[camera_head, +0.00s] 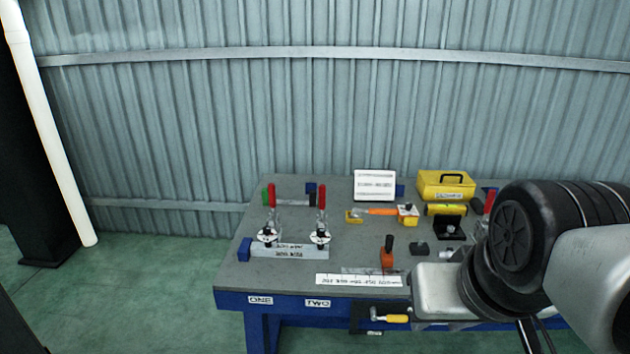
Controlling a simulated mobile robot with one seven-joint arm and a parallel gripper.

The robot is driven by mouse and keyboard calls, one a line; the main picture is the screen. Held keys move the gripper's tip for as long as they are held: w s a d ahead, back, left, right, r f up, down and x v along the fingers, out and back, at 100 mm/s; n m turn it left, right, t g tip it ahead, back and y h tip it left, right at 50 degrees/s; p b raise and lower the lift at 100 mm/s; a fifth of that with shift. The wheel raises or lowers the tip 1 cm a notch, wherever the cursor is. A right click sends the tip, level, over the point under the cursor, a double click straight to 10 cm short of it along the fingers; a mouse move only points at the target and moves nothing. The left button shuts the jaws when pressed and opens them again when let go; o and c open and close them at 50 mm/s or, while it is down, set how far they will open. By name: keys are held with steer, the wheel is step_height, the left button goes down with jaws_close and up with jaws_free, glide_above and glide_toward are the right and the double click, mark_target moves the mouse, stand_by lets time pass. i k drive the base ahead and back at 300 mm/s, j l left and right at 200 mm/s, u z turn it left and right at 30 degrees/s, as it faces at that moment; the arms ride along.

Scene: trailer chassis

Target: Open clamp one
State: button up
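Two toggle clamps stand side by side on the left of the blue-edged table (232,275). Clamp one (268,236) is the left one, above the label ONE (260,300). Its red handle (271,195) stands upright. Clamp two (320,237) is to its right, above the label TWO (318,303), also with its red handle upright. Both sit at a light metal bar (290,250). Whether their tips press on it is too small to tell. My arm comes in from the right, well away from clamp one. I cannot make out gripper fingers or anything held.
A blue block (244,249) lies left of the bar. A white sign (374,185), an orange-handled tool (381,211), a yellow toolbox (446,184) and an orange-and-black tool (387,255) stand to the right. A ruled white strip (358,280) lies at the front. A corrugated wall is behind.

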mark_target(270, 187)
steer(key=i+j+u, duration=0.4)
steer(key=i+j, duration=1.1)
